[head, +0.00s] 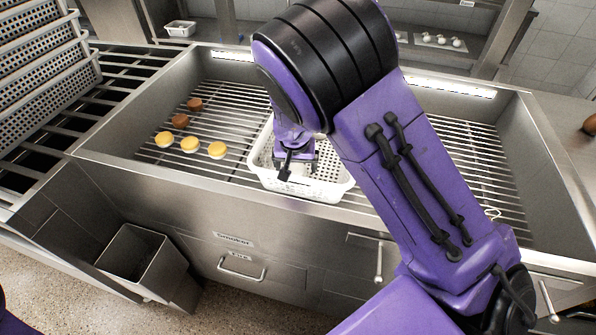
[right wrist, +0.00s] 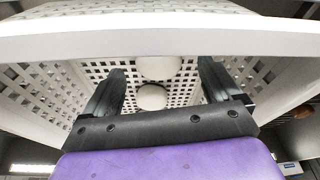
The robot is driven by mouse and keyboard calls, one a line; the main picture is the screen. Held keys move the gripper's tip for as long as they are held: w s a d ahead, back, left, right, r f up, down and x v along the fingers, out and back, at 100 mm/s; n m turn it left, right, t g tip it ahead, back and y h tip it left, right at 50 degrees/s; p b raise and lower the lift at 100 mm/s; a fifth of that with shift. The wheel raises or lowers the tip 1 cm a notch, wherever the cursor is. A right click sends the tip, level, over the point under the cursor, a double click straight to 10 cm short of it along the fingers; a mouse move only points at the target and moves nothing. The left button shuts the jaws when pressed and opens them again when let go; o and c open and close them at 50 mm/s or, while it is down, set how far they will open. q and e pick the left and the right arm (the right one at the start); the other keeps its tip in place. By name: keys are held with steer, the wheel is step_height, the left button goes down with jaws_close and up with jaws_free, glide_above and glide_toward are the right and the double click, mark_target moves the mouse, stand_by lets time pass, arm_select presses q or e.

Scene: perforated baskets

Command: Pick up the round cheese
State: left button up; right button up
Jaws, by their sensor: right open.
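Two pale round pieces, which look like round cheeses, lie in the white perforated basket (head: 325,190). In the right wrist view one (right wrist: 158,67) is farther in and the other (right wrist: 152,97) nearer, both between the finger lines. My right gripper (head: 293,172) points down at the basket in the head view. Its two fingers (right wrist: 160,80) are apart with nothing gripped. My arm and gripper hide the basket's inside in the head view, so the pale pieces do not show there. My left gripper is out of view.
The basket stands on the slatted rack of a steel smoker (head: 235,100). Three yellow rounds (head: 190,145) and two brown rounds (head: 180,121) lie on the rack to its left. The basket's white rim (right wrist: 160,38) crosses the right wrist view close to the camera. Stacked perforated trays (head: 45,60) stand far left.

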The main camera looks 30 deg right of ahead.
mark_target(297, 169)
steer(key=x, duration=0.3)
steer(key=shift+w+d+f, duration=0.15)
steer(key=shift+f, duration=0.05)
steer(key=shift+r, duration=0.1)
steer(key=c, duration=1.2)
steer(key=shift+o, duration=0.2)
